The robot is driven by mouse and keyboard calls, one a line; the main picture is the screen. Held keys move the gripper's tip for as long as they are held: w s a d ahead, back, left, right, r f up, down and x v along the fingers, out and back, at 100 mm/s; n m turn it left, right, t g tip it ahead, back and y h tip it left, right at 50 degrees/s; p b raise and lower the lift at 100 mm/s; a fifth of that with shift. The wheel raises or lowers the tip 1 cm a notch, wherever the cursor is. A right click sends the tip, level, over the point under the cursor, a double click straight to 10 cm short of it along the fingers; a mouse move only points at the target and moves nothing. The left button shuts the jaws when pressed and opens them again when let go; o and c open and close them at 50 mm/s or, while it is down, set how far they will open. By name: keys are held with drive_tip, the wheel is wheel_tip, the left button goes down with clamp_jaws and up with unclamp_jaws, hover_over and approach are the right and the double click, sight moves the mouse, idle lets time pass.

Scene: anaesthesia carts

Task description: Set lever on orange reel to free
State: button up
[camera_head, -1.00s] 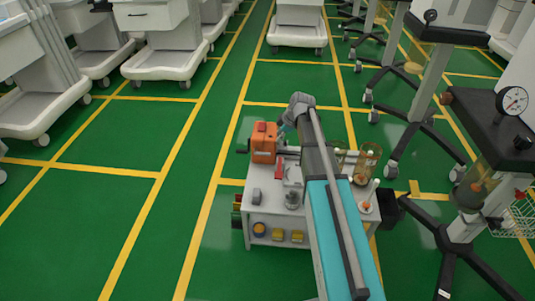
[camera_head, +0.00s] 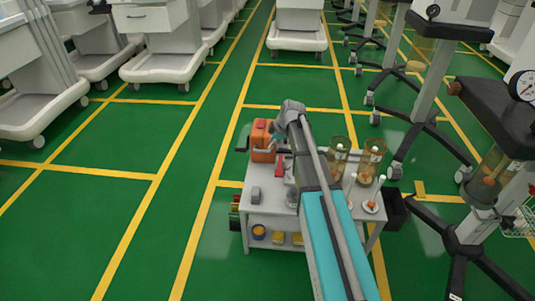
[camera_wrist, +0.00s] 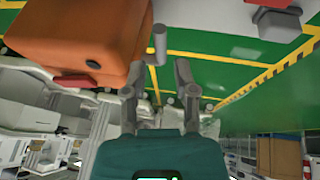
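The orange reel (camera_head: 262,142) stands at the back left corner of a small white cart in the head view. It fills the upper left of the wrist view (camera_wrist: 75,35), close to my gripper. A grey rod (camera_wrist: 158,45) stands beside the reel's right side; I cannot tell whether it is the lever. A red piece (camera_wrist: 77,82) and a dark round knob show on the reel's near side. My gripper (camera_wrist: 158,85) has its two fingers apart with nothing clearly held between them. In the head view my arm largely hides the gripper, just right of the reel.
The white cart (camera_head: 262,222) also carries two amber jars (camera_head: 371,158), a grey block (camera_head: 255,195) and white upright items. Wheeled stands (camera_head: 500,110) crowd the right side. The green floor left of the cart is clear.

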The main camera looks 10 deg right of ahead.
sight(268, 151)
drive_tip(key=shift+b+x, duration=2)
drive_tip(key=shift+x, duration=0.5)
clamp_jaws()
